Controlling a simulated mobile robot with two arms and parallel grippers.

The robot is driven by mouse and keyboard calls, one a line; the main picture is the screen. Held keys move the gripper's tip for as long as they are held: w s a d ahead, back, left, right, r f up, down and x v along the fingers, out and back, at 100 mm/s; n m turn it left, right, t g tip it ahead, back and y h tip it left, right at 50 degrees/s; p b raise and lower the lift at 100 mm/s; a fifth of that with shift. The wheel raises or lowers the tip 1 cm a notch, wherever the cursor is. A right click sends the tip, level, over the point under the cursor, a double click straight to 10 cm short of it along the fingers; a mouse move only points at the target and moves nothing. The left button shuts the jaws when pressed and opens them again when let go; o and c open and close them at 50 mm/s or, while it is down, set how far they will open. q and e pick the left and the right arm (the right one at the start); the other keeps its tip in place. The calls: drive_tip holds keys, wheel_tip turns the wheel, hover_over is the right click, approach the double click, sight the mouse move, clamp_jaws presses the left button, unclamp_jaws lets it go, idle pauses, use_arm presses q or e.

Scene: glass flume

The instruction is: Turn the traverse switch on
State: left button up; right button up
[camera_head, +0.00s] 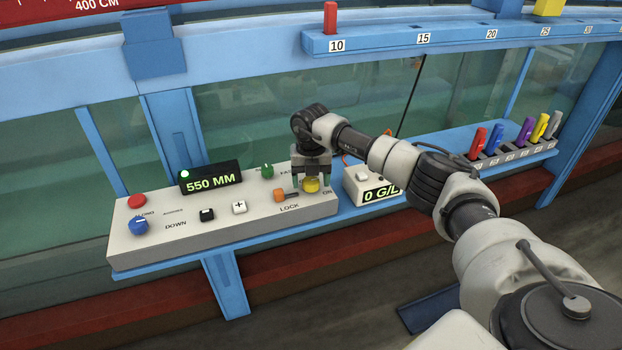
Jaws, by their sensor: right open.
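A white sloping control panel (225,222) stands on a blue ledge in front of the glass. A yellow knob (311,186) sits near its right end, beside the printed word ON. No label reading traverse is legible; my right arm hides part of the panel there. My right gripper (311,179) points down over the yellow knob with its jaws open, one finger on each side of it. I cannot tell whether the fingers touch it. An orange lever (281,196) marked LOCK lies just left of the gripper. My left gripper is out of view.
The panel also has a red button (136,201), a blue knob (138,227), a black switch (206,215), a white plus button (239,207), a green knob (267,171) and a 550 MM display (211,178). A 0 G/L meter (364,188) stands close right of the gripper.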

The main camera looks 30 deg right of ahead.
sight(311, 180)
wheel_tip(311, 180, up, 11)
drive_tip(key=b, duration=0.2)
drive_tip(key=shift+f, duration=0.15)
idle(0.4)
